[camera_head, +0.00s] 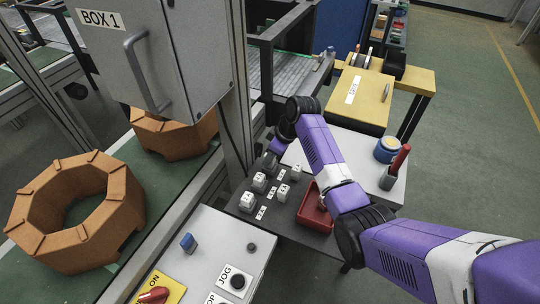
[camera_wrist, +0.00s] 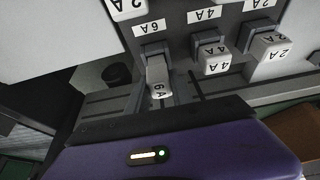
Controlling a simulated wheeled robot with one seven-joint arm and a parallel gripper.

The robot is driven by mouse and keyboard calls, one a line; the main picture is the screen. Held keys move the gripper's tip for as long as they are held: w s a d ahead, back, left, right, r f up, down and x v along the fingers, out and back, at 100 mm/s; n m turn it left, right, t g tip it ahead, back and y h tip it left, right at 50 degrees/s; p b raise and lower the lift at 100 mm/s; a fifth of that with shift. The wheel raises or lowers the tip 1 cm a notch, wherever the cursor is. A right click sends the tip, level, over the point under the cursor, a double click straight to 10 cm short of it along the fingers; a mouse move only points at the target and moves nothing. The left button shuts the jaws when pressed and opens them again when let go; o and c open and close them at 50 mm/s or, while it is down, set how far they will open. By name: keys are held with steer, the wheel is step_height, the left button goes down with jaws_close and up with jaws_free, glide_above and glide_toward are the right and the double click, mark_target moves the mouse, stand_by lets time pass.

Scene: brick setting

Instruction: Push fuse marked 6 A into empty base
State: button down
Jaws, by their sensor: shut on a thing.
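My gripper (camera_wrist: 158,98) is shut on a white fuse marked 6 A (camera_wrist: 159,80), seen upside down in the wrist view. The fuse is at a grey base (camera_wrist: 156,48) beside a 6 A label (camera_wrist: 150,27). I cannot tell how far it sits in the base. In the head view my gripper (camera_head: 270,160) is at the far edge of the dark fuse panel (camera_head: 233,208) and hides the held fuse. White fuses marked 4 A (camera_wrist: 215,62) and 2 A (camera_wrist: 270,47) sit in neighbouring bases.
A red tray (camera_head: 313,212) lies on the panel to the right of the fuses. A grey cabinet marked BOX 1 (camera_head: 165,50) stands close on the left.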

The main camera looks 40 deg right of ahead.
steer(key=shift+f+b, duration=0.55)
steer(key=shift+f, duration=0.4)
steer(key=c, duration=0.6)
jaws_free()
steer(key=shift+c, duration=0.2)
steer(key=shift+r, duration=0.1)
step_height(320, 180, up, 6)
steer(key=p, duration=0.5)
